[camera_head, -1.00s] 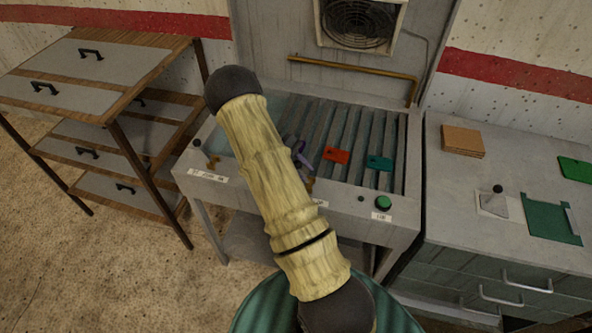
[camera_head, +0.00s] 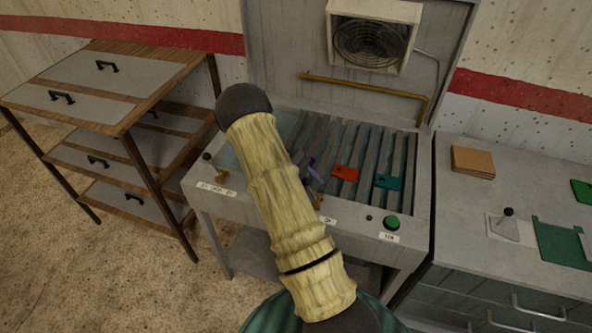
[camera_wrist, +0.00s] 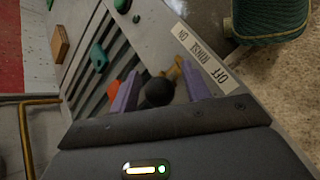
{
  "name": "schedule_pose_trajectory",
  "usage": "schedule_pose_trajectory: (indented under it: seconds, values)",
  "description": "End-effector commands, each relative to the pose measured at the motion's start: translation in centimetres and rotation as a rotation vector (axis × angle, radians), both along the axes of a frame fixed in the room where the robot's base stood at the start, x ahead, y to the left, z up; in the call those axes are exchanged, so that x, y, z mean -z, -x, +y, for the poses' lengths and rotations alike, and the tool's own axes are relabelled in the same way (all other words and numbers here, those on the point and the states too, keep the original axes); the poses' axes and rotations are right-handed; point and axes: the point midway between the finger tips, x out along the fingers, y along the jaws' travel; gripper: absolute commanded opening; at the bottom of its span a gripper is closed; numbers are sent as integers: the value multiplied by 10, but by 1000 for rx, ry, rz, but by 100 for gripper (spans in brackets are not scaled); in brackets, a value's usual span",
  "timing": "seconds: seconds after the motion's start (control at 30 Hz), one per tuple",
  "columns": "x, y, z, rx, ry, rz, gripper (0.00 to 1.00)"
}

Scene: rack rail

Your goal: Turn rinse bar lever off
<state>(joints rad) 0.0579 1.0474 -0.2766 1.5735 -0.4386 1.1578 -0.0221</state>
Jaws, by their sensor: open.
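The rinse lever has a brass base (camera_wrist: 175,68) and a round black knob (camera_wrist: 158,92), seen in the wrist view. A white label (camera_wrist: 202,55) beside it reads ON, RINSE, OFF. My gripper (camera_wrist: 160,94) is open, with one purple finger on each side of the knob in that view. Whether a finger touches the knob I cannot tell. In the head view my gripper (camera_head: 310,172) is partly hidden behind my arm, above the panel's front edge. The brass part (camera_head: 318,202) shows just below it. Which setting the lever is at is unclear.
Red (camera_head: 345,174) and teal (camera_head: 388,182) pieces lie on the slatted bed. A green button (camera_head: 392,222) is right of the lever. Another brass lever (camera_head: 222,176) is at the left. A brass pipe (camera_head: 365,86) runs behind. A grey cabinet (camera_head: 470,215) stands right.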

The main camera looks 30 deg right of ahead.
Motion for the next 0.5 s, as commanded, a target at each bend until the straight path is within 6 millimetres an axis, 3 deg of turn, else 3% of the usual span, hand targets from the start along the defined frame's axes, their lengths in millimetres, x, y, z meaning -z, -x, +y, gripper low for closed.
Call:
schedule_pose_trajectory:
  seconds: [0.17, 0.5]
  values:
    - [-12, -14, 10, -2, -1, -4, 48]
    - [-55, -55, 40, -3, 0, -7, 48]
